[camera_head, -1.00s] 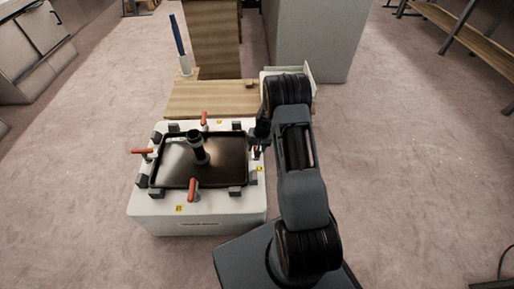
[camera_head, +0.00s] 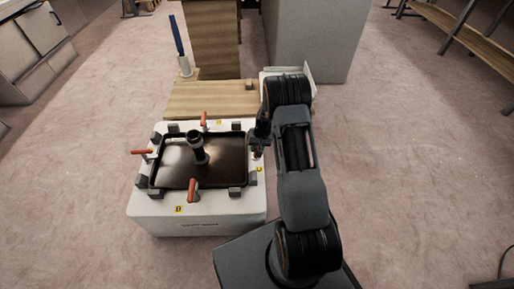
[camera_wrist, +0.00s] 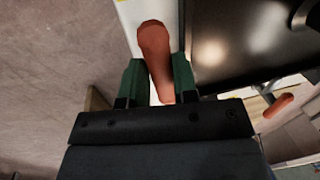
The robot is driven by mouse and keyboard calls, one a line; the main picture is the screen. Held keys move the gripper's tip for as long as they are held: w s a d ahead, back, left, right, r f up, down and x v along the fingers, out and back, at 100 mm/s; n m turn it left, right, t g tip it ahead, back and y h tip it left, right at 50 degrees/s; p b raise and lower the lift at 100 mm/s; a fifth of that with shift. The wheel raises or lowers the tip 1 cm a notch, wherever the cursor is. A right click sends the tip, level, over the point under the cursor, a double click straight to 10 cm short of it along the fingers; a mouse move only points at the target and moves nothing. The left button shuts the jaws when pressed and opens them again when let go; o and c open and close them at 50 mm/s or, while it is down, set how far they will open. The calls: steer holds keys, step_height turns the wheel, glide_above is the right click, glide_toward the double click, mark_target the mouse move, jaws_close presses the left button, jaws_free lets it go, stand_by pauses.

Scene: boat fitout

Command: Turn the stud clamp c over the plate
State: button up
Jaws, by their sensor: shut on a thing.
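The dark plate (camera_head: 222,150) lies flat in a frame on a white box. Red-handled clamps stand around it, at the left (camera_head: 142,151), far (camera_head: 204,118) and near (camera_head: 193,187) sides. My gripper (camera_head: 258,149) is at the right edge of the plate, where it hides most of the clamp there, which I take to be stud clamp c. In the wrist view, the green fingers of my gripper (camera_wrist: 159,82) are shut on that clamp's red handle (camera_wrist: 154,45). The plate (camera_wrist: 245,40) shows beside it. The clamp's foot is hidden.
A black cylinder (camera_head: 197,148) stands on the plate. Yellow tags mark the white box (camera_head: 200,222). The floor at right is clear.

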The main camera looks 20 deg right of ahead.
steer(key=n+b, duration=0.1)
steer(key=n, duration=0.3)
steer(key=shift+w+d+g, duration=0.1)
steer(key=shift+g, duration=0.3)
steer(key=n, duration=0.4)
steer(key=shift+d+n+g, duration=0.1)
steer(key=shift+n+g, duration=0.2)
steer(key=shift+g, duration=0.1)
steer(key=n+g, duration=0.1)
steer(key=n, duration=0.3)
steer(key=shift+w+n, duration=0.15)
steer(key=shift+n, duration=0.15)
steer(key=shift+w+d+n+h, duration=0.1)
steer(key=shift+n+h, duration=0.4)
steer(key=shift+n, duration=1.6)
steer(key=o, duration=0.9)
steer(key=w+r+p, duration=0.1)
steer(key=r, duration=0.3)
steer(key=r+p, duration=0.2)
steer(key=r, duration=0.3)
steer(key=w+d+r+p, duration=0.1)
steer(key=r, duration=0.3)
steer(key=shift+w+r+p, duration=0.25)
steer(key=shift+w+p, duration=0.05)
